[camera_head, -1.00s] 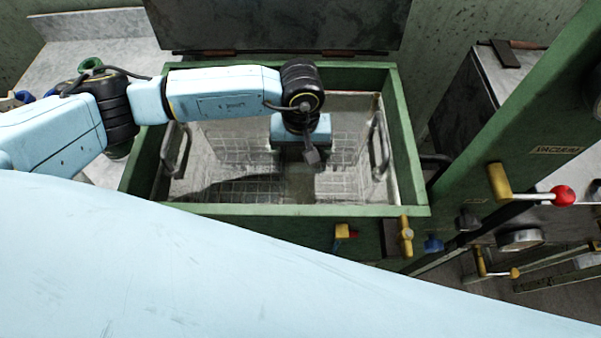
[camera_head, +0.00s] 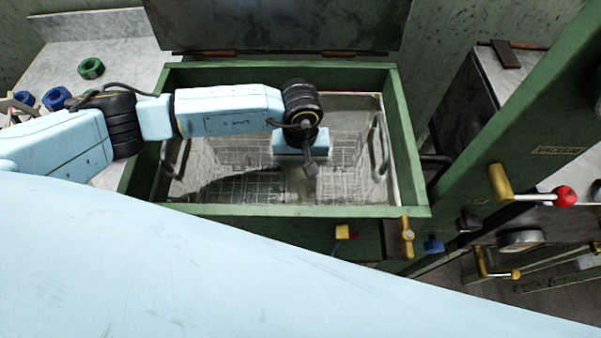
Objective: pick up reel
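A green ring (camera_head: 91,68) that looks like a reel lies on the pale counter at the upper left. Two blue ring-like pieces (camera_head: 56,97) stand nearer, at the left edge, partly behind my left arm. My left gripper (camera_head: 309,168) hangs over the inside of the green-framed basin (camera_head: 270,210), well to the right of these rings. Its fingers are small and dark here, and I cannot tell whether they are open or shut. I see nothing clearly held. My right gripper is out of view.
Wire baskets (camera_head: 340,155) lie in the basin, with metal handles at both sides. A dark raised lid (camera_head: 275,25) stands behind it. A green post with a red-knobbed lever (camera_head: 563,197) is at the right. My pale blue body part covers the lower picture.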

